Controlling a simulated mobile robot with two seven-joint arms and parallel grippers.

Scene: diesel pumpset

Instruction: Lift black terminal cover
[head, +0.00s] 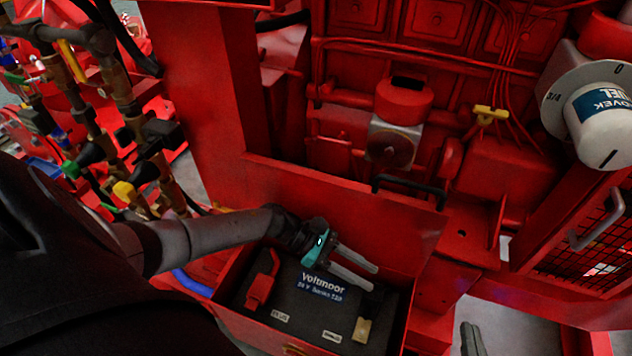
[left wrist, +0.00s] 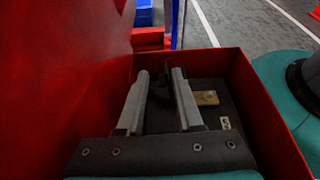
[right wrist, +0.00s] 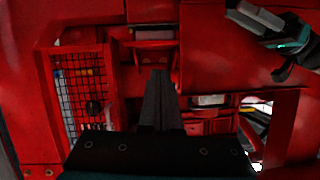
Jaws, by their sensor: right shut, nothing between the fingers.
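The black battery (head: 255,317), labelled Voltmoor, sits in a red open-topped box. My left gripper (head: 372,278) reaches over it from the left, its pale fingers apart and above the battery top. In the left wrist view a dark shape (left wrist: 160,88) shows between the fingers (left wrist: 160,73). It may be the black terminal cover, but dark on dark, I cannot tell whether the fingers touch it. A bare brass terminal plate (head: 362,330) shows near the front right of the battery. My right gripper (head: 470,338) is shut and empty, outside the box at the bottom right.
A red terminal cover (head: 262,287) stands on the battery's left side. The box's raised red panel (head: 330,215) stands close behind my left gripper. A mesh guard (head: 595,245) is at the right. Valves and pipes (head: 100,110) crowd the far left.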

